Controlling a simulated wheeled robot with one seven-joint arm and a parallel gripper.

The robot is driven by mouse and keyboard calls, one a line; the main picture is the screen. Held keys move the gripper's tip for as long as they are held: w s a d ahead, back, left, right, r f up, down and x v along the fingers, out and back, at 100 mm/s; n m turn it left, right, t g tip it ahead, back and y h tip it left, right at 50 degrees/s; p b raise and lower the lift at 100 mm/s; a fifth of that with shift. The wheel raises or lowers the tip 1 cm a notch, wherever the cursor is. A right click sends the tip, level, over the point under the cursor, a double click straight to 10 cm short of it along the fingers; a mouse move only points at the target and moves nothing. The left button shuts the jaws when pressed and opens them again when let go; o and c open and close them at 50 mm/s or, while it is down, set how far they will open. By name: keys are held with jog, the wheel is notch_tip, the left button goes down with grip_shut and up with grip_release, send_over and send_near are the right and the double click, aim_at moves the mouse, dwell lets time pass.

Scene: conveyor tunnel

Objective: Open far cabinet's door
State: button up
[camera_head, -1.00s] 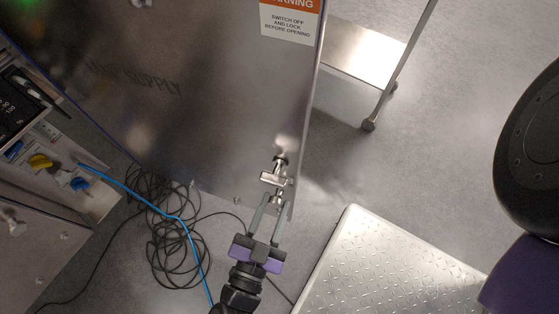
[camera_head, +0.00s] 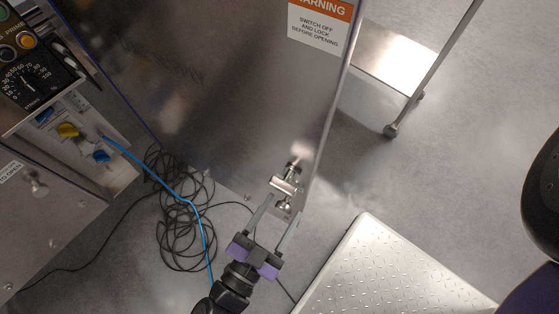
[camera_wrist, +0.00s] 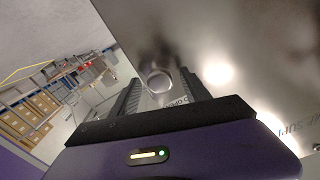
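The far cabinet's door (camera_head: 215,95) is a large brushed-metal panel with an orange-and-white warning label (camera_head: 319,28) near its right edge. A metal handle (camera_head: 286,184) sticks out near the door's lower right corner. My gripper (camera_head: 284,206) is just below it in the head view, with its two grey fingers apart. The fingertips are close to the handle's outer end; contact cannot be told. In the wrist view, the round end of the handle (camera_wrist: 158,82) shows between the open fingers. I cannot tell whether the door is ajar.
A loose coil of black cable (camera_head: 180,235) and a blue cable (camera_head: 200,225) lie on the floor left of my gripper. A raised tread-plate platform (camera_head: 395,275) is at lower right. A wheeled metal stand (camera_head: 395,60) is right of the door. A control panel (camera_head: 30,80) is at left.

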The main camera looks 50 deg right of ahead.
jog(key=s+a, duration=0.1)
jog(key=a, duration=0.6)
jog(key=shift+a, duration=0.35)
jog(key=shift+s, duration=0.1)
